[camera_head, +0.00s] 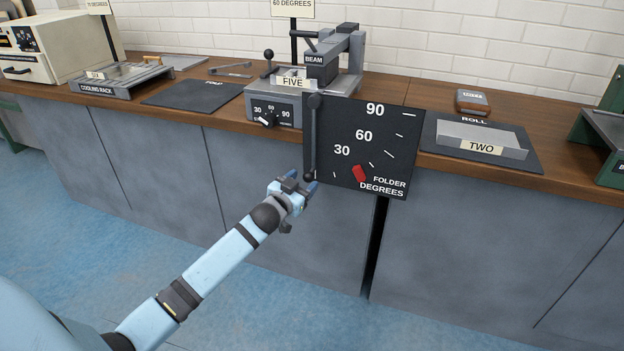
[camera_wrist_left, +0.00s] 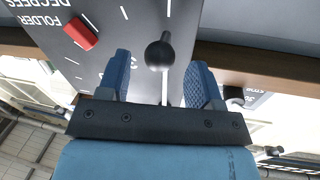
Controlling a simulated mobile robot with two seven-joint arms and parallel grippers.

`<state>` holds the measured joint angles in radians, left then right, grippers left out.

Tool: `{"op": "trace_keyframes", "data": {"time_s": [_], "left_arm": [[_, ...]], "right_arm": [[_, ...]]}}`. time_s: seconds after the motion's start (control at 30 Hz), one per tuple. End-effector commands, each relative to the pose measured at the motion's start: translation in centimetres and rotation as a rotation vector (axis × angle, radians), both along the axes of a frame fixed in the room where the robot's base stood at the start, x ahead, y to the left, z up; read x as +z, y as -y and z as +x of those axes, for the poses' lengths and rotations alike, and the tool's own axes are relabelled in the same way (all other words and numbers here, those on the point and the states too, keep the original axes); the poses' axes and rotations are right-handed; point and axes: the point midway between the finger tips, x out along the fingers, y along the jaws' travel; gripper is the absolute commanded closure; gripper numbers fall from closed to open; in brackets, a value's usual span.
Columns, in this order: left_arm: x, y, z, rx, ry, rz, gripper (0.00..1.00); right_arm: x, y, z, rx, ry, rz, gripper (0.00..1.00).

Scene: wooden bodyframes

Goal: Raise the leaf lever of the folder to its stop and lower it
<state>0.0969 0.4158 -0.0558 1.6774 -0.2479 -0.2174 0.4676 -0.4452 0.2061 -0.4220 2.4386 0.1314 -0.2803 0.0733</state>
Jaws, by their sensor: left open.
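The folder (camera_head: 348,84) is a grey machine on the bench with a beam on top. Its leaf lever (camera_head: 314,135) hangs down along the left edge of the black degree plate (camera_head: 335,115), with a dark ball knob (camera_wrist_left: 160,53) at its lower end. The red pointer (camera_head: 359,173) sits low on the scale, below the 30 mark; it also shows in the left wrist view (camera_wrist_left: 81,33). My left gripper (camera_head: 295,186) is open at the knob. In the left wrist view the knob and light rod lie between its blue fingers (camera_wrist_left: 161,75); I cannot tell whether they touch.
A stop dial (camera_head: 270,113) is on the folder's front. A cooling rack (camera_head: 120,80) and dark mat (camera_head: 192,94) lie left. A grey block labelled TWO (camera_head: 480,135) stands on the mat at right. The bench's front edge and grey cabinets are close behind the gripper.

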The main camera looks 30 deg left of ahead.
Motion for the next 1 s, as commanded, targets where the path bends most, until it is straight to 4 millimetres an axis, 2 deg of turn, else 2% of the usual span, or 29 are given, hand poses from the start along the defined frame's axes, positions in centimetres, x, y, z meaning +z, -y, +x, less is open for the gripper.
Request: {"op": "trace_keyframes", "data": {"time_s": [0.1, 0.3, 0.67, 0.77, 0.93, 1.0], "left_arm": [[-0.2, -0.1, 2.3, 0.000, 0.001, 0.000, 0.41], [-0.2, -0.2, 4.4, 0.000, 0.000, 0.000, 0.41], [0.0, -0.2, 4.9, 0.000, 0.000, -0.001, 0.41], [0.0, -0.2, 4.9, 0.000, 0.000, -0.001, 0.59], [0.0, -0.2, 4.9, -0.001, 0.000, -0.001, 0.98], [0.0, -0.1, 4.9, -0.001, 0.000, -0.001, 1.00]], "right_arm": [[-1.2, -0.1, 0.1, 0.010, -0.027, -0.014, 0.57], [-2.1, -0.2, 0.1, 0.019, -0.057, -0.031, 0.57], [-2.3, -0.2, 0.1, 0.021, -0.065, -0.035, 0.57], [-2.3, -0.2, 0.1, 0.021, -0.065, -0.035, 0.57], [-2.2, -0.2, 0.1, 0.021, -0.063, -0.035, 0.57], [-2.2, -0.2, 0.1, 0.021, -0.063, -0.035, 0.57]]}}
